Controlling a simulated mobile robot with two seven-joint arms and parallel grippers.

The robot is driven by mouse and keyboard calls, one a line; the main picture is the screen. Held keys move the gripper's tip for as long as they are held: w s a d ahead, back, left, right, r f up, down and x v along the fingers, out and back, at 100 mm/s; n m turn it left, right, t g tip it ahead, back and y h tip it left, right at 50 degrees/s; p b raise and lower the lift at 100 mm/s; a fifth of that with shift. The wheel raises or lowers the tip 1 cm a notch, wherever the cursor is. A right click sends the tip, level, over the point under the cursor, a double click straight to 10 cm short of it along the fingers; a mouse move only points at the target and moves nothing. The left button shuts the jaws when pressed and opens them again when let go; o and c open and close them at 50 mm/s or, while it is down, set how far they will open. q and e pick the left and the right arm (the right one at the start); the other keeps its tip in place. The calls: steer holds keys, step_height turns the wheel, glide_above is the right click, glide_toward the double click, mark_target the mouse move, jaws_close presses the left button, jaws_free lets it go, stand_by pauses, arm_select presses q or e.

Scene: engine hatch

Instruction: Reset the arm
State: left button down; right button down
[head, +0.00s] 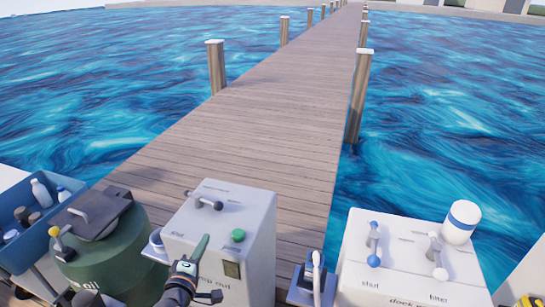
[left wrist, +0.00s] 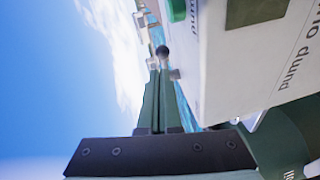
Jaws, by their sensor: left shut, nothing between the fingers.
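My left gripper (head: 204,240) is in front of the white pump box (head: 255,215) in the head view. Its green fingers point up and away, between the lever and the green button in the picture. In the left wrist view the two fingers (left wrist: 158,75) lie side by side, shut with nothing between them. The pump box (left wrist: 240,60) fills the upper right there, with part of its green button (left wrist: 177,10). A dark lever knob (left wrist: 162,51) shows just beyond the fingertips. Whether the fingers touch the box cannot be told. My right gripper is not in view.
A green drum (head: 110,250) and a blue crate of bottles (head: 55,215) stand at the left. A white console (head: 400,265) with levers and a blue-banded white cylinder (head: 462,222) is at the right. A wooden dock (head: 250,130) runs away between water, edged by posts.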

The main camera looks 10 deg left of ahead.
arm_select(q)
steer(key=s+d+f+m+g+h, duration=0.1)
steer(key=s+d+f+m+g, duration=0.1)
steer(key=s+d+f+m, duration=0.2)
steer(key=s+d+f+m+g+h+p, duration=0.1)
steer(key=s+d+f+m, duration=0.3)
steer(key=s+m, duration=0.5)
steer(key=s+d+f+m+g+h, duration=0.1)
steer(key=s+d+f+m+g, duration=0.3)
steer(key=s, duration=0.7)
steer(key=f+m, duration=0.1)
steer(key=m, duration=0.1)
steer(key=shift+s+d+m+h, duration=0.15)
steer(key=shift+d+m+h, duration=0.15)
steer(key=shift+d+h, duration=0.1)
